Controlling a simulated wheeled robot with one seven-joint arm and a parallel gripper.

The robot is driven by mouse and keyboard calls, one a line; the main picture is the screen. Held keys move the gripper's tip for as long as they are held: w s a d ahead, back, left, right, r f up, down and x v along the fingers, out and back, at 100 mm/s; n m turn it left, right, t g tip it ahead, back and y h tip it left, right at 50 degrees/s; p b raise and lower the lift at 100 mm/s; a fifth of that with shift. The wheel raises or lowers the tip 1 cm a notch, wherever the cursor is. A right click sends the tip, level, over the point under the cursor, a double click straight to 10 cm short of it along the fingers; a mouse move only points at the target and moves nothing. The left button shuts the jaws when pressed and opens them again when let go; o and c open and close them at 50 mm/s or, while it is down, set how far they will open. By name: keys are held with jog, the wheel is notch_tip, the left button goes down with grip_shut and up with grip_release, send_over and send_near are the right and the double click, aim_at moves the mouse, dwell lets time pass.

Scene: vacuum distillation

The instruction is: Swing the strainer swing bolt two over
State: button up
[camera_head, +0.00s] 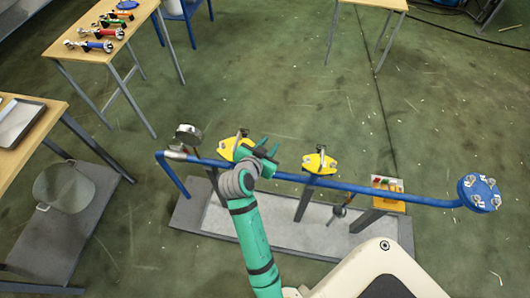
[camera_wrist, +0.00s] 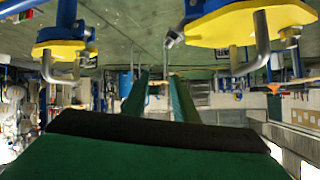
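Two yellow flanged fittings sit on a blue pipe in the head view, a left one (camera_head: 228,149) and a right one (camera_head: 314,163). Each has grey metal bolt parts on it; I cannot tell which part is swing bolt two. My gripper (camera_head: 268,148) is just right of the left fitting, its green fingers apart. In the wrist view, a large yellow plate (camera_wrist: 240,25) with bent grey rods is at the upper right. A thin grey bolt (camera_wrist: 165,65) shows between the open fingers (camera_wrist: 158,98); contact cannot be told. A second yellow plate (camera_wrist: 62,48) is at upper left.
The blue pipe (camera_head: 385,191) runs right to a blue bolted flange (camera_head: 479,193). Tables with tools (camera_head: 100,37) and a tray (camera_head: 18,122) are at left.

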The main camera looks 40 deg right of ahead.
jog(key=w+a+r+m+g+y, duration=0.15)
jog(key=a+m+g+y, duration=0.4)
jog(key=m, duration=0.55)
jog(key=shift+g, duration=0.25)
jog(key=x, duration=0.4)
jog(key=d+x, duration=0.1)
jog(key=x, duration=0.4)
jog(key=shift+d+r, duration=0.1)
jog(key=shift+r, duration=0.05)
grip_shut()
jog(key=shift+w+h, duration=0.1)
jog(key=shift+h, duration=0.15)
